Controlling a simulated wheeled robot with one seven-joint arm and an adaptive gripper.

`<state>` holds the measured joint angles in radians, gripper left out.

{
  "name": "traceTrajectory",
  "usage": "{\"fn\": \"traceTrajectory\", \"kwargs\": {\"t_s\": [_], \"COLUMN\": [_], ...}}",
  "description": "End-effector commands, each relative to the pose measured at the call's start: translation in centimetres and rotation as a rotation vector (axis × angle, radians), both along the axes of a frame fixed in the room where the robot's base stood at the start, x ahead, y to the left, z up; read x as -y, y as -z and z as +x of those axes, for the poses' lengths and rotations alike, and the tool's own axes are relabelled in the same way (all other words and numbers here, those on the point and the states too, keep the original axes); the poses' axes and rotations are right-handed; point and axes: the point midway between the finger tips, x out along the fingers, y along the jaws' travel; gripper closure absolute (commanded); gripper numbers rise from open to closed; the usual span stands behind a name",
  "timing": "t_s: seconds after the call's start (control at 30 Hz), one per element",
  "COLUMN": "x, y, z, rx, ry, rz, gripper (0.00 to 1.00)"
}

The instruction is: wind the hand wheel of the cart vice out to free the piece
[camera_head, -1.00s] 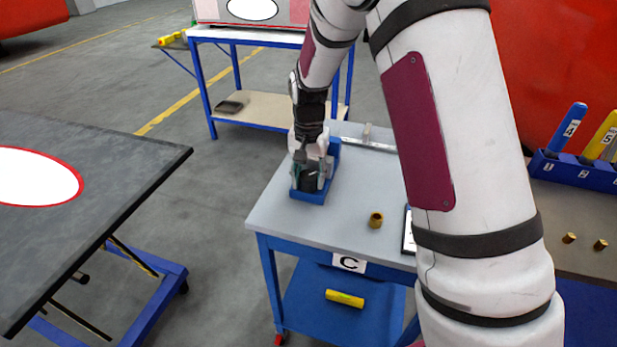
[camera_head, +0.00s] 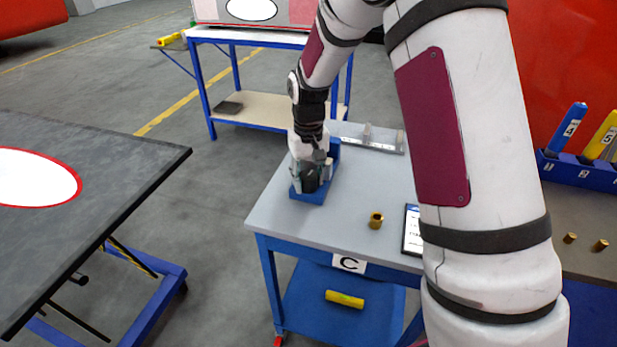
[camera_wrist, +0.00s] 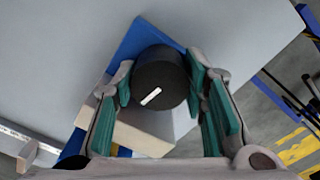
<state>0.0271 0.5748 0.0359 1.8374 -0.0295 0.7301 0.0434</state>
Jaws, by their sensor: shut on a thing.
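The cart vice (camera_head: 311,192) is a blue block at the far left corner of the grey cart top marked C. Its hand wheel is a black round knob (camera_wrist: 160,78) with a white mark on its face, seen from above in the wrist view. My gripper (camera_head: 311,176) reaches down over the vice, and in the wrist view its green-padded fingers (camera_wrist: 165,100) stand on both sides of the knob, shut on it. A pale block (camera_wrist: 142,130) shows below the knob, partly hidden. I cannot tell whether it is the piece or a jaw of the vice.
A brass bushing (camera_head: 376,220) and a dark-framed tablet (camera_head: 412,232) lie on the cart top (camera_head: 290,222). A metal rail (camera_head: 370,140) runs along its back. A yellow cylinder (camera_head: 345,299) lies on the lower shelf. A dark table (camera_head: 120,165) stands left across a floor gap.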

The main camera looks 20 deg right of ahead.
Motion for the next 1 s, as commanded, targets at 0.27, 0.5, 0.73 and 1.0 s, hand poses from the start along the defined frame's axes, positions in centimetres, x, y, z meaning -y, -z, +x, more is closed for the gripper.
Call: {"fn": "traceTrajectory", "kwargs": {"t_s": [0.27,0.5,0.73,1.0], "x": [0.0,0.0,0.0,0.0], "y": [0.0,0.0,0.0,-2.7], "z": [0.0,0.0,0.0,0.2], "rx": [0.001,0.001,0.001,0.006], "ry": [-0.002,-0.001,-0.001,-0.001], "rz": [0.0,0.0,0.0,0.0], "gripper": [0.89,0.41,0.41,0.41]}}
